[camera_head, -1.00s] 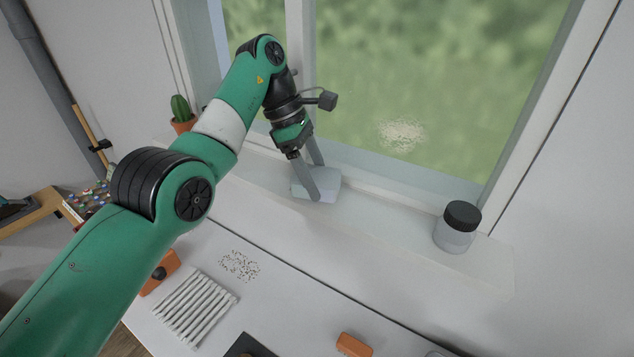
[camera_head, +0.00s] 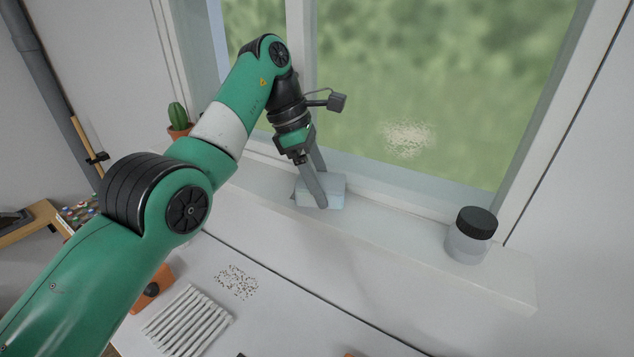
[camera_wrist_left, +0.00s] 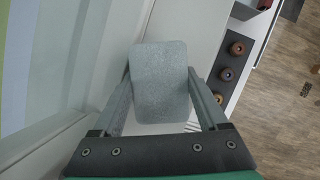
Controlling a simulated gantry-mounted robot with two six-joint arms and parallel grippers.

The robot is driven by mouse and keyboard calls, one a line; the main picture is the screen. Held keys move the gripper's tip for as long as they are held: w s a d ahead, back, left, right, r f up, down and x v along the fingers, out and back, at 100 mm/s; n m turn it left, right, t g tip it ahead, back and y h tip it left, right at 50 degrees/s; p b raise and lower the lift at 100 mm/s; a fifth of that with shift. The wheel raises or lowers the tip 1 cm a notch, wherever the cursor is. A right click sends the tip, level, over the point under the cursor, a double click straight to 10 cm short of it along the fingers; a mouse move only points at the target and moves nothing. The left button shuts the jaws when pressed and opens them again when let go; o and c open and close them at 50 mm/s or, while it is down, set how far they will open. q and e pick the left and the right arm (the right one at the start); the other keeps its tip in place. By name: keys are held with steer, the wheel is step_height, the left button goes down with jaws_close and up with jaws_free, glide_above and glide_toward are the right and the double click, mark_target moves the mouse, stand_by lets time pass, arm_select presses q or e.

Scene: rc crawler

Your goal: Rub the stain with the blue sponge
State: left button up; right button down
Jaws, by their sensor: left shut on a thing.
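The pale blue sponge (camera_head: 334,192) is at the window sill, below the window's upright bar. My left gripper (camera_head: 318,190) is shut on it, with one finger on each side. In the left wrist view the sponge (camera_wrist_left: 162,85) sits between the two fingers of the left gripper (camera_wrist_left: 160,88). I cannot tell whether it still touches the sill. A beige, speckled stain (camera_head: 407,138) is on the window pane, up and to the right of the sponge and apart from it. My right gripper is not in view.
A jar with a black lid (camera_head: 470,235) stands on the sill (camera_head: 400,228) at the right. A potted cactus (camera_head: 179,118) stands at the left. White sticks (camera_head: 188,322) and a speckled patch (camera_head: 237,282) are on the white tabletop. The sill between sponge and jar is clear.

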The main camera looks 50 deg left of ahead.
mark_target(326, 183)
arm_select(q)
steer(key=shift+d+f, duration=0.15)
steer(key=shift+d, duration=0.3)
steer(key=shift+w+d+r+p, duration=0.1)
steer(key=shift+d+r+p, duration=0.1)
steer(key=shift+r+p, duration=0.3)
step_height(326, 183, up, 5)
steer(key=p, duration=0.5)
steer(key=shift+r, duration=0.15)
steer(key=shift+r, duration=0.15)
step_height(326, 183, up, 3)
steer(key=p, duration=0.3)
